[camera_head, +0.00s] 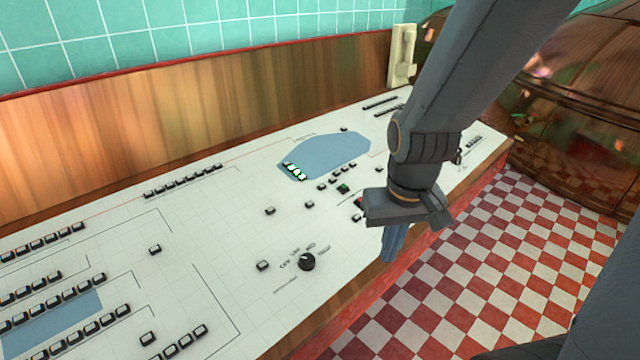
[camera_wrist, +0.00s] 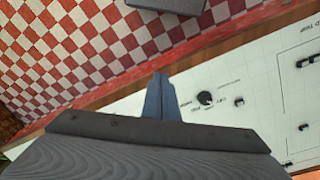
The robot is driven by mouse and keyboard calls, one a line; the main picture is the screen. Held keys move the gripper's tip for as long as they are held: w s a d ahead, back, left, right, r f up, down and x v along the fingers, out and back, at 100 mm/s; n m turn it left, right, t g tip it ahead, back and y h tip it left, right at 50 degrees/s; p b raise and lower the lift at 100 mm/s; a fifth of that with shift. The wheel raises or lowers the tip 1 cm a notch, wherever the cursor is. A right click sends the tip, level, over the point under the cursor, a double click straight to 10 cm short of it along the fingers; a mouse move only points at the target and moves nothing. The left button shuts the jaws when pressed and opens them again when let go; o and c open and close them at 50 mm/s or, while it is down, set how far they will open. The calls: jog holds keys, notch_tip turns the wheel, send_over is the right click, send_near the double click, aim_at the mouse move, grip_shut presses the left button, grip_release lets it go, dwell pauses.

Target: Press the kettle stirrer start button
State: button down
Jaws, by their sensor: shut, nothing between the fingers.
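The control panel (camera_head: 220,250) is a white sloped desk with many small black buttons. A green button (camera_head: 343,188) sits near the blue kettle shape on it. A red button (camera_head: 358,203) is just right of the green one, partly hidden by my gripper. The labels are too small to read, so I cannot tell for certain which is the stirrer start. My gripper (camera_head: 390,256) is shut and empty, its blue fingers pointing down near the panel's front edge, in front of the red and green buttons. In the wrist view the closed fingers (camera_wrist: 157,82) show against the panel edge; neither coloured button shows there.
A black rotary knob (camera_head: 307,262) stands left of my gripper; it also shows in the wrist view (camera_wrist: 204,98). A cream telephone (camera_head: 402,55) hangs at the back. A copper kettle (camera_head: 560,90) stands at the right. The checkered floor (camera_head: 500,250) is open.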

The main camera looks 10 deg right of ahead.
jog(key=shift+d, duration=0.1)
jog(key=w+r+m+t+y+p, duration=0.1)
jog(key=w+m+t+p, duration=0.1)
jog(key=w, duration=1.4)
jog(key=w+m+t+y+p, duration=0.1)
jog(key=w+m+t, duration=0.4)
jog(key=w, duration=1.2)
jog(key=shift+w+d+r+t+y+p, duration=0.15)
jog(key=shift+d+r+t+y+p, duration=0.2)
jog(key=shift+t+p, duration=0.6)
jog(key=shift+t+b, duration=0.25)
jog(key=shift+b, duration=0.05)
jog(key=b, duration=0.7)
send_over(344, 188)
jog(key=s+d, duration=0.1)
jog(key=f, duration=0.7)
jog(key=shift+s+f, duration=0.2)
jog(key=shift+f, duration=0.1)
jog(key=shift+w+f+b, duration=0.1)
jog(key=shift+f+b, duration=0.3)
jog(key=shift+f, duration=0.1)
